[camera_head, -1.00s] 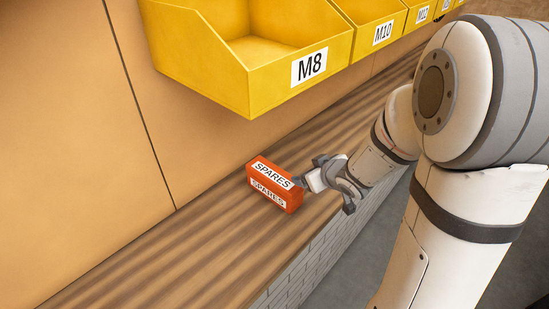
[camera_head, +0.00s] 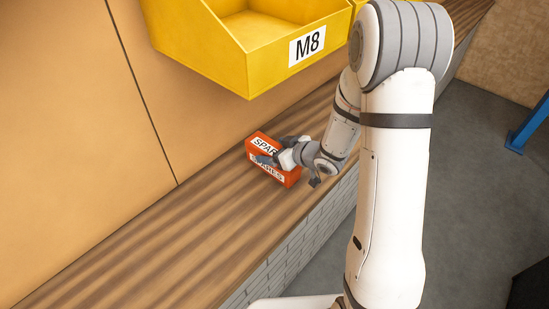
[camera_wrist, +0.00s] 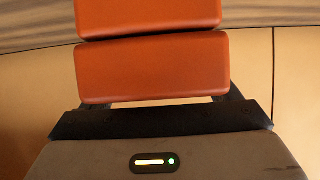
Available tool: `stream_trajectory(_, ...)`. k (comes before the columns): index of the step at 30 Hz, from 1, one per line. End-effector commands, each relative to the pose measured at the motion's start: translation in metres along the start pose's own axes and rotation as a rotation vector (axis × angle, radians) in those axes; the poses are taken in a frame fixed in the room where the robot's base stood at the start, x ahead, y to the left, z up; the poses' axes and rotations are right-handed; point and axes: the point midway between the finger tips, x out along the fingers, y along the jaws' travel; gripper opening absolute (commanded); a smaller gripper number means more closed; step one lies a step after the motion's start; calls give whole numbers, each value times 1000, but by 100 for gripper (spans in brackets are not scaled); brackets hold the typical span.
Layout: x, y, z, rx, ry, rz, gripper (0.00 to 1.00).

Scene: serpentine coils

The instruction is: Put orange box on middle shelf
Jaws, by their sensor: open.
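The orange box (camera_head: 290,178), with white "SPARES" labels, sits on a striped wooden ledge (camera_head: 160,240). My gripper (camera_head: 275,152) is open at the box, with dark fingers partly covering its labels in the head view. In the wrist view the orange box (camera_wrist: 150,68) fills the upper middle as two orange parts with a dark line between them. The gripper's dark fingers (camera_wrist: 152,103) show at either side of the lower orange part. Whether they touch it I cannot tell. No middle shelf can be made out in these views.
A yellow bin marked M8 (camera_head: 230,60) hangs above and behind the box, with part of another bin to its right. A tan panel wall (camera_head: 70,130) backs the ledge. The ledge is clear to the left of the box. Grey floor (camera_head: 460,210) lies at right.

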Motion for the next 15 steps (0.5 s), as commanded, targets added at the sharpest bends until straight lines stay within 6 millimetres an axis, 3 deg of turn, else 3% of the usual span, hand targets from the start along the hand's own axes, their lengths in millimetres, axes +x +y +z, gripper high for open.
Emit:
stream_trajectory(10, 10, 0, 0, 0, -1, 2, 83)
stream_trajectory(15, 10, 0, 0, 0, -1, 2, 70)
